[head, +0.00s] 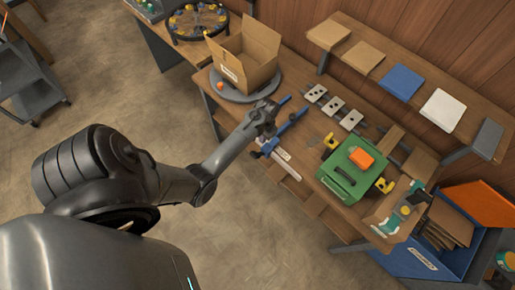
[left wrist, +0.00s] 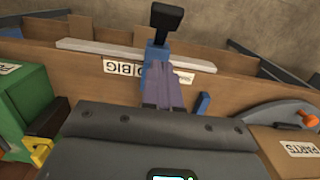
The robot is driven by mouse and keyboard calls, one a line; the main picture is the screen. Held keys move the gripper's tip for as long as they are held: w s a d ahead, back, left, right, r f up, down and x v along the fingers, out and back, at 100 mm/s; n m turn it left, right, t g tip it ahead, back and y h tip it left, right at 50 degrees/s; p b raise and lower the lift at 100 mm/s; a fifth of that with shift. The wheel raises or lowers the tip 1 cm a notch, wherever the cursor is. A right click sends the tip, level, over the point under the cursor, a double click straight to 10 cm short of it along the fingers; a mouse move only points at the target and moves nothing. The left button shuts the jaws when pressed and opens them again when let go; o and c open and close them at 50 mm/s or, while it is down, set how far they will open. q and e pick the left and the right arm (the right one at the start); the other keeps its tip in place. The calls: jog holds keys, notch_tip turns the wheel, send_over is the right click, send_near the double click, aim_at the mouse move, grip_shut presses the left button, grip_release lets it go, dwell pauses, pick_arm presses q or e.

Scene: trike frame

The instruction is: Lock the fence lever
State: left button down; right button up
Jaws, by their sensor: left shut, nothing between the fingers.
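The fence lever (left wrist: 167,20) shows in the left wrist view as a black handle standing up from a blue mount (left wrist: 157,56) on a pale rail (left wrist: 120,50). In the head view the blue fence parts (head: 270,147) and the rail (head: 287,167) lie at the front left of the bench, partly behind my gripper. My left gripper (head: 268,118) is above the bench beside the fence. Its fingers (left wrist: 159,84) are shut and empty, pointing toward the blue mount just below the lever. I cannot tell whether they touch it. My right gripper is not in view.
A green box (head: 350,172) with an orange top stands right of the fence. An open cardboard box (head: 245,55) sits on a round grey turntable (head: 223,88) behind the gripper. Metal blocks (head: 333,106) line the bench middle. A blue bin (head: 420,262) stands at the right.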

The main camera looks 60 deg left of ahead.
aim_at(257, 154)
pick_arm(q)
jog(key=shift+s+d+f+p, duration=0.15)
jog(key=shift+s+f, duration=0.35)
jog(key=shift+f, duration=0.45)
jog(key=shift+s+d+f+p, duration=0.2)
jog(key=shift+s+f, duration=0.35)
jog(key=shift+f, duration=0.45)
jog(key=shift+s+d+f+p, duration=0.15)
jog(key=shift+s+f, duration=0.35)
jog(key=shift+f, duration=0.45)
